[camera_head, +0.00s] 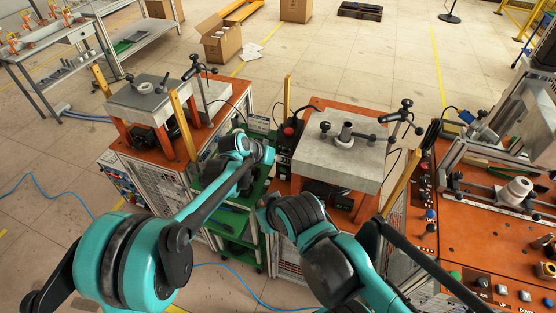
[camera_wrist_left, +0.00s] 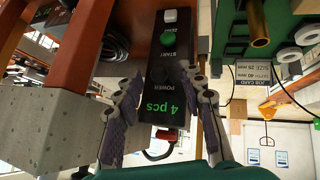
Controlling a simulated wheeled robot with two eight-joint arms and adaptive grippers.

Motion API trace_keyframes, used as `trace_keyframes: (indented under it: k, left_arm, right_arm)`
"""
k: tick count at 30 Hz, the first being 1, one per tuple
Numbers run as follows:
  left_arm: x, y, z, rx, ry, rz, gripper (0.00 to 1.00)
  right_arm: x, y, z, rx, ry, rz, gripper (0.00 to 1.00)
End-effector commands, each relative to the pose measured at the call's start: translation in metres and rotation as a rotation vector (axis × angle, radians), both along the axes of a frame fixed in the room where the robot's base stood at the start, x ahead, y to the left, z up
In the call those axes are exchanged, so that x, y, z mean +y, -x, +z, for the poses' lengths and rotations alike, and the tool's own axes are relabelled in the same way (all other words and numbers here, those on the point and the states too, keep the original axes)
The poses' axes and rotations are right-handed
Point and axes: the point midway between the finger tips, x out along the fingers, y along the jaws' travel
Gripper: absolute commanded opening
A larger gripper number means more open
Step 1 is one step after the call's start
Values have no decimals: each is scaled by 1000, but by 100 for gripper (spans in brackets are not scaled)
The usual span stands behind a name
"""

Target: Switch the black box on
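The black box (camera_wrist_left: 168,72) fills the middle of the left wrist view. It has green lettering reading "4 pcs", the labels POWER and START, a green button (camera_wrist_left: 168,39), a white button (camera_wrist_left: 170,16) and a red part (camera_wrist_left: 166,135) at its lower end. In the head view the black box (camera_head: 284,141) stands between the two workstations, with a red button (camera_head: 289,131) on it. My left gripper (camera_wrist_left: 162,74) is open and empty, its fingers apart on either side of the box in the picture; contact cannot be told. My right gripper is not in view.
A grey block (camera_wrist_left: 48,130) on an orange frame is close at left in the wrist view. A green panel with a job card (camera_wrist_left: 278,76) is at right. In the head view, grey-topped workstations (camera_head: 352,165) flank the box, and a control desk (camera_head: 490,240) stands at right.

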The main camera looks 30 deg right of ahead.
Motion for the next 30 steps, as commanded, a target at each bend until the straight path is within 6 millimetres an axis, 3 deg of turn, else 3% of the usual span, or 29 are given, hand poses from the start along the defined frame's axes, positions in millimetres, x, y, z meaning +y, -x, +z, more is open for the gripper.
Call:
trace_keyframes:
  k: [8,21,30]
  left_arm:
    - [4,1,5,0,0,0,39]
    - [59,19,70,0,0,1,39]
    - [76,24,90,0,0,0,39]
  right_arm:
    - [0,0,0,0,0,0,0]
    - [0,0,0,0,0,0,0]
    - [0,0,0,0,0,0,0]
